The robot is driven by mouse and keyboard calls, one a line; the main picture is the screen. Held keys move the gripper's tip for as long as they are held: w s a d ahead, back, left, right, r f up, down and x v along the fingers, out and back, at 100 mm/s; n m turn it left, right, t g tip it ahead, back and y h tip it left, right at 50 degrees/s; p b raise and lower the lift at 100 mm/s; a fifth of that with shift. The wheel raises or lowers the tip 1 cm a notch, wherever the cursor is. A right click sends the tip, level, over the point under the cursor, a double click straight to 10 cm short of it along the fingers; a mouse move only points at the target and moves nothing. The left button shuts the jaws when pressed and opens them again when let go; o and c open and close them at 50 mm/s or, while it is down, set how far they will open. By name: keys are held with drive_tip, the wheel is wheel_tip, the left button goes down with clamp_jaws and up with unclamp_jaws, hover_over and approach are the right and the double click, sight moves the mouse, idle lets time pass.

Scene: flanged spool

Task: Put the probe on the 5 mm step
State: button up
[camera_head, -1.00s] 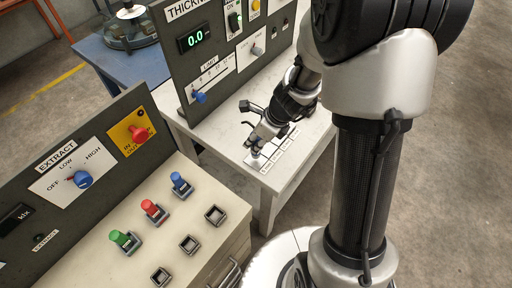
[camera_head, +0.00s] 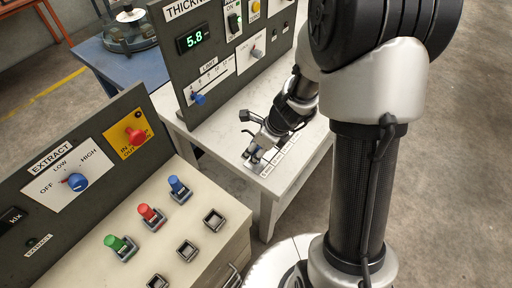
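My gripper (camera_head: 256,157) is low over the front left end of the white table, at the labelled step strip (camera_head: 280,153).
The extract panel (camera_head: 78,170) has a blue knob, a red knob on a yellow plate, and coloured plugs (camera_head: 151,215) with empty sockets in front. A blue table (camera_head: 128,60) with a round device stands at the back left.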

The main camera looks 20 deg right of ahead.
drive_tip(key=shift+r+p, duration=0.25)
drive_tip(key=shift+p, duration=0.05)
drive_tip(key=p+v, duration=0.6)
drive_tip(key=v, duration=0.5)
drive_tip(key=s+a+r+n, duration=0.2)
drive_tip(key=s+r+n, duration=0.1)
drive_tip(key=r+n, duration=0.3)
drive_tip(key=s+a+r+n, duration=0.3)
drive_tip(key=r+n, duration=0.3)
drive_tip(key=s+d+r+n+h, duration=0.1)
drive_tip(key=s+r+n, duration=0.2)
drive_tip(key=s+n, duration=0.3)
drive_tip(key=s+d+r+n+t+h, duration=0.1)
drive_tip(key=s+r+n, duration=0.3)
drive_tip(key=n, duration=0.5)
drive_tip(key=shift+s+h, duration=0.6)
drive_tip(key=shift+s, duration=0.6)
